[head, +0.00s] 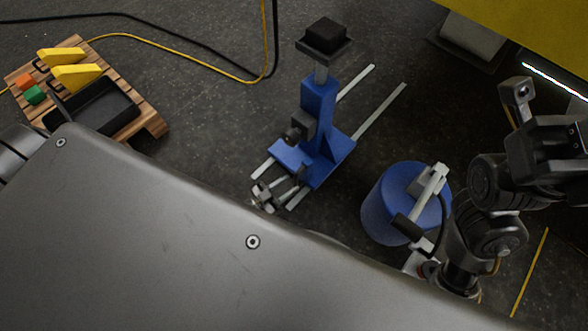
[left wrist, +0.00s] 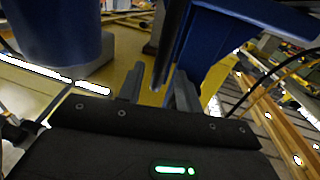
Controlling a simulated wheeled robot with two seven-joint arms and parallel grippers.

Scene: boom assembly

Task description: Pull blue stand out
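The blue stand (head: 318,125) is upright on the dark floor in the middle of the head view, with a black block on its post and two pale rails under its base. It also shows in the left wrist view (left wrist: 215,45). My left gripper (head: 268,193) is low at the stand's near side. In the left wrist view its two fingers (left wrist: 160,90) are apart, with a dark rod (left wrist: 172,40) in the gap between them. I cannot tell whether they touch it. My right arm is at the right; its fingertips do not show clearly.
A blue drum (head: 380,215) stands right of the stand, close to my right arm. A wooden pallet (head: 155,122) with a black tray and coloured blocks lies at the left. Cables cross the floor behind. A yellow structure (head: 545,25) fills the upper right corner.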

